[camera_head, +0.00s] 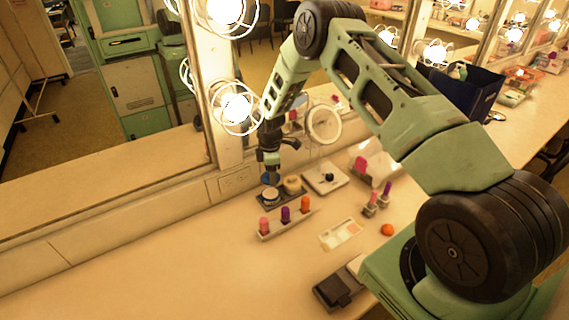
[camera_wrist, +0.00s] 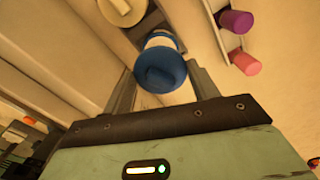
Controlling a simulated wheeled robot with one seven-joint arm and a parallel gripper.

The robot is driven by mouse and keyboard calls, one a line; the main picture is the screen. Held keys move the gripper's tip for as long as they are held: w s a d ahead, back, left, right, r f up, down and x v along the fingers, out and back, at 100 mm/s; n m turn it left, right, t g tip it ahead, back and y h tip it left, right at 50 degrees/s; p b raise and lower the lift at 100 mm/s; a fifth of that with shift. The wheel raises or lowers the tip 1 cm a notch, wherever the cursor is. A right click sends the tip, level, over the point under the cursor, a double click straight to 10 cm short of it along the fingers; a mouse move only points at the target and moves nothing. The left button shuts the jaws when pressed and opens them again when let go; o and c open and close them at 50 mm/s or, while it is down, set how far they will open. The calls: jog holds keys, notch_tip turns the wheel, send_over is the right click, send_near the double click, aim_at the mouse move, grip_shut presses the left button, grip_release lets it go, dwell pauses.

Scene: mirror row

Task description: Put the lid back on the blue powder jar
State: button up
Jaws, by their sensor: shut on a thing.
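My gripper (camera_head: 270,170) points down over the back of the counter and is shut on the blue lid (camera_head: 268,179). In the wrist view the lid (camera_wrist: 160,70) sits between the two fingers of my gripper (camera_wrist: 165,82). The blue powder jar (camera_head: 271,196) stands upright and open in a dark tray, with its pale contents showing. It lies just under the lid; in the wrist view the jar (camera_wrist: 161,40) is partly hidden behind the lid. A small gap shows between lid and jar in the head view. I cannot tell how well they line up.
A cream jar (camera_head: 293,184) shares the dark tray (camera_head: 290,200). A rack (camera_head: 284,226) with three lipsticks stands in front. A white square item (camera_head: 326,178) and a round mirror (camera_head: 323,123) are to the right. The wall mirror is behind. The front left counter is clear.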

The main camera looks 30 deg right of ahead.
aim_at(271, 193)
jog(key=shift+w+a+f, duration=0.1)
jog(key=shift+a+f, duration=0.05)
jog(key=shift+f, duration=0.05)
jog(key=shift+f+b, duration=1.1)
jog(key=shift+f, duration=0.85)
jog(key=shift+f+b, duration=0.9)
jog(key=shift+f, duration=0.2)
jog(key=shift+f+b, duration=0.2)
jog(key=shift+b, duration=0.6)
dwell(0.5)
jog(key=o, duration=1.4)
jog(key=shift+c, duration=0.2)
jog(key=shift+r, duration=0.2)
